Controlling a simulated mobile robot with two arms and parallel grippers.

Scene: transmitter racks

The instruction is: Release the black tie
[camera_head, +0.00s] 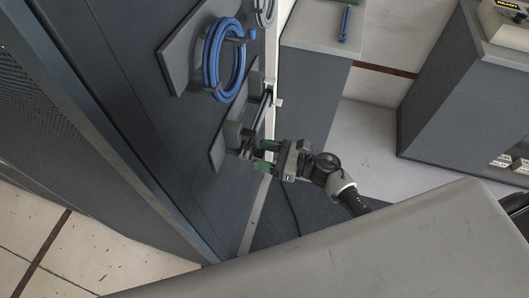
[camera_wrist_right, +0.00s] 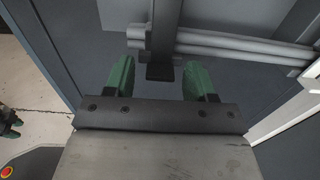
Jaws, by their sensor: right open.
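The black tie (camera_wrist_right: 160,72) shows in the right wrist view as a small dark block at the end of a dark upright strip, in front of grey cables (camera_wrist_right: 230,45). My right gripper (camera_wrist_right: 160,66) is open, with one green finger on each side of the tie in that view. I cannot tell whether the fingers touch it. In the head view my right gripper (camera_head: 265,156) is at the lower bracket (camera_head: 217,152) on the rack side, where the tie is too small to make out. Green fingertips at the left edge of the wrist view look like my left gripper (camera_wrist_right: 9,122).
A blue cable coil (camera_head: 211,62) hangs on a hook plate above the bracket on the dark rack (camera_head: 120,110). A grey cabinet (camera_head: 315,85) stands behind, with another cabinet (camera_head: 450,90) at the right. Open floor (camera_head: 355,150) lies between them.

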